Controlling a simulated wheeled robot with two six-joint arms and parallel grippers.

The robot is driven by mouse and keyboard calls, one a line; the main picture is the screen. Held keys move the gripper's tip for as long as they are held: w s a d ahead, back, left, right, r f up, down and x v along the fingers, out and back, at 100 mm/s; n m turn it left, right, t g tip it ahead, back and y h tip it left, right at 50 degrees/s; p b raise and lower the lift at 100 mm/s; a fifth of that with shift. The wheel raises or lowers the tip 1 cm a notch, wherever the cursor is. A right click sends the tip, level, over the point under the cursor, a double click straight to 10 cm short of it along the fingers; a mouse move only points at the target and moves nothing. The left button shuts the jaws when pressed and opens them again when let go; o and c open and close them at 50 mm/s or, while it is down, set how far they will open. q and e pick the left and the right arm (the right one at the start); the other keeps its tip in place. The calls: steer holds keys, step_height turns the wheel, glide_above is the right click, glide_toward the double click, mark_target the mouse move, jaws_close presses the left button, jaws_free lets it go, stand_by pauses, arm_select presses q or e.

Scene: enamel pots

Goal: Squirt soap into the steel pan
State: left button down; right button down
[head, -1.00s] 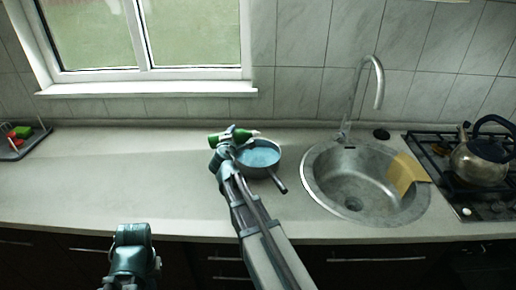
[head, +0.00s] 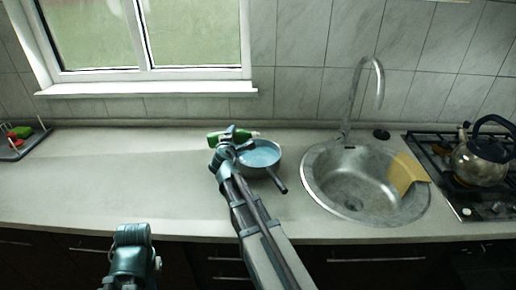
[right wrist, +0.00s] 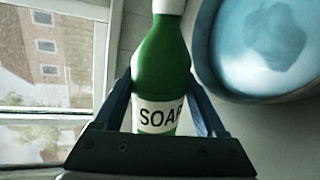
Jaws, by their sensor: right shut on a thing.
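The steel pan (head: 262,155) stands on the counter left of the sink, its dark handle pointing toward the front right. My right gripper (head: 229,138) is shut on the green soap bottle (head: 216,139). The bottle lies tipped on its side, its pale nozzle pointing right over the pan's back rim. In the right wrist view the bottle (right wrist: 160,65) sits between the fingers, its SOAP label partly hidden. My left arm shows at the bottom; its fingertips are not visible.
The sink (head: 362,190) with a tall faucet (head: 378,85) lies right of the pan, a yellow cloth (head: 405,174) over its edge. A kettle (head: 482,160) stands on the stove at far right. A dark tray (head: 22,146) with coloured items is at far left. The counter's left part is clear.

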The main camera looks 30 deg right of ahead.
steer(key=shift+m, duration=0.4)
stand_by(2.4)
